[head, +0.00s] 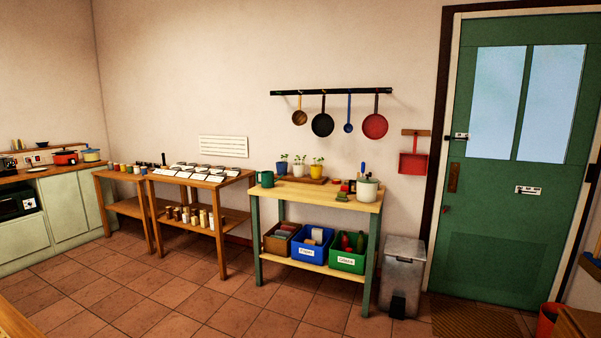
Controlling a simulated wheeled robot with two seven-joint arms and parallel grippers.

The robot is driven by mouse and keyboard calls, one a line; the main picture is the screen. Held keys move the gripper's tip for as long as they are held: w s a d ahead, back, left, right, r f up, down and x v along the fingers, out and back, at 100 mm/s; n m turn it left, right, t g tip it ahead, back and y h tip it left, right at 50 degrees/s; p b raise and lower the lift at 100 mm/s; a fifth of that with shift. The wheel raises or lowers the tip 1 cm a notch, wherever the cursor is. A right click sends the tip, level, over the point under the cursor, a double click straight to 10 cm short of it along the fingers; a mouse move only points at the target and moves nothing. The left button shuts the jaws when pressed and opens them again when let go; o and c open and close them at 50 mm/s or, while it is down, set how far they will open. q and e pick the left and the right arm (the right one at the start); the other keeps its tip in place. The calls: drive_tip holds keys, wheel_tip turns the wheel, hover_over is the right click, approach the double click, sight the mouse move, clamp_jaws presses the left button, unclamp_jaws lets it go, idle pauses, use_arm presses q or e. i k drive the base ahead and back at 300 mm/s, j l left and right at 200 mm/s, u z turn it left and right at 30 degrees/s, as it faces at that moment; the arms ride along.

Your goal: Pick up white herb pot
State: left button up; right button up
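The white herb pot (299,170) holds a small green plant and stands upright on a wooden board (313,181) at the back of a wood-topped table with green legs (320,193). It is the middle one of three herb pots. A blue herb pot (282,168) is to its left and a yellow herb pot (317,171) to its right. Neither of my grippers shows in the head view, and nothing is seen touching the white pot.
On the table, a green mug (267,179) stands left and a pale crock (367,190) right. Crates fill its lower shelf. A grey bin (403,275) stands to its right. Wooden tables (215,185) stand to its left. Tiled floor (190,300) in front is clear.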

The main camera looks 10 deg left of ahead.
sight(299, 169)
drive_tip(key=i+j+u, duration=0.1)
drive_tip(key=i+u, duration=0.2)
drive_tip(key=i, duration=0.65)
drive_tip(key=i+l+u, duration=0.1)
drive_tip(key=i+u, duration=0.15)
drive_tip(key=i, duration=0.65)
drive_tip(key=i+j+u, duration=0.1)
drive_tip(key=i+u, duration=0.6)
drive_tip(key=u, duration=0.2)
drive_tip(key=i+l+u, duration=0.1)
drive_tip(key=i+u, duration=0.35)
drive_tip(key=i+j, duration=0.1)
drive_tip(key=i, duration=0.25)
drive_tip(key=i+j, duration=0.15)
drive_tip(key=i, duration=0.25)
drive_tip(key=i+j+z, duration=0.1)
drive_tip(key=i, duration=0.25)
